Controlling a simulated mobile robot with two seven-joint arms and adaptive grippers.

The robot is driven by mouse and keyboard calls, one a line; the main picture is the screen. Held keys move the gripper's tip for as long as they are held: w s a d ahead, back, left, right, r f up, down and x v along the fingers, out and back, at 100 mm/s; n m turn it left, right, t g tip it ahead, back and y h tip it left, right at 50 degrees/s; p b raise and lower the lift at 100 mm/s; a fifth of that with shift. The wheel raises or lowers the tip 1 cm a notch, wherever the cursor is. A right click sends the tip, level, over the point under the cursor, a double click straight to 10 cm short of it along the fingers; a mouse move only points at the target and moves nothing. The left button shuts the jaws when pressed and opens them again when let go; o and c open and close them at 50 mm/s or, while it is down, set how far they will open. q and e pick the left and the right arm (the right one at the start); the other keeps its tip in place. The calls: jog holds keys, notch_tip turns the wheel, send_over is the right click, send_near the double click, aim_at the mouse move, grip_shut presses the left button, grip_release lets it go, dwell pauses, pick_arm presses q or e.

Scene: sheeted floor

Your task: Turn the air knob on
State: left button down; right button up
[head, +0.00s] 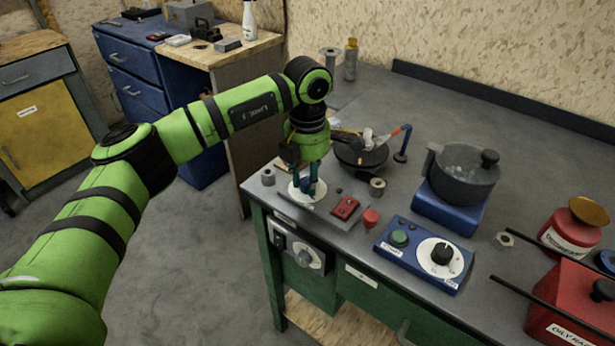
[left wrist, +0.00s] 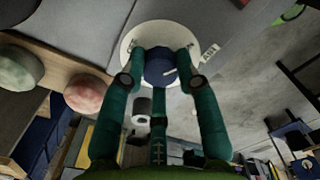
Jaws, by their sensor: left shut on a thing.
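The knob (left wrist: 160,68) is dark blue with a pale pointer mark and sits on a round white dial (left wrist: 127,40) in the left wrist view. In the head view the white dial (head: 294,190) lies on a grey plate (head: 322,214) near the bench's front left corner. My left gripper (head: 308,188) points straight down there. Its teal fingers are shut on the knob, as the left wrist view shows (left wrist: 163,80). The fingers mostly hide the knob in the head view. My right gripper is not in view.
A red switch (head: 345,207) and a red button (head: 371,218) stand close to the right of the gripper. Behind is a dark pan (head: 361,158). A blue control box (head: 424,254) and a pot (head: 463,180) stand farther right.

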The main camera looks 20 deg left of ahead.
pick_arm(q)
jog(key=c, duration=0.9)
grip_release()
notch_tip(320, 180, up, 12)
